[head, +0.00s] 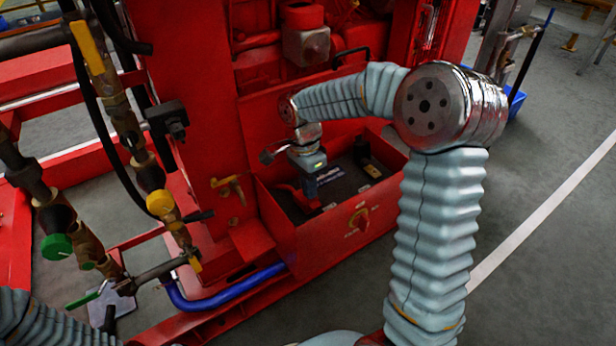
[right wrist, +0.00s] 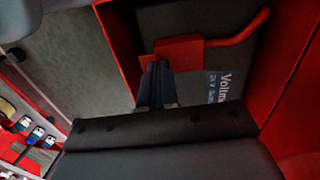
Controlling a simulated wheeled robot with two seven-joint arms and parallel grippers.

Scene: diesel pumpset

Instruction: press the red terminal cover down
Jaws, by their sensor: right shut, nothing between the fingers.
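The red terminal cover (right wrist: 183,51) sits on the dark battery (right wrist: 185,18) in the right wrist view, with a red cable running off it to the right. In the head view the battery (head: 347,185) lies in a red box, and the red cover shows only partly beside my right gripper (head: 311,190). That gripper points down into the box, shut and empty. In the right wrist view its fingertips (right wrist: 158,65) overlap the cover's near left edge; I cannot tell whether they touch it. Whether the cover is fully seated cannot be told. My left gripper is out of view.
The red box wall (head: 320,243) with a rotary switch (head: 359,219) stands in front of the battery. A black terminal cover (head: 363,152) is at the back. Brass pipes with valves (head: 130,135) stand at left. Grey floor (head: 540,240) is clear at right.

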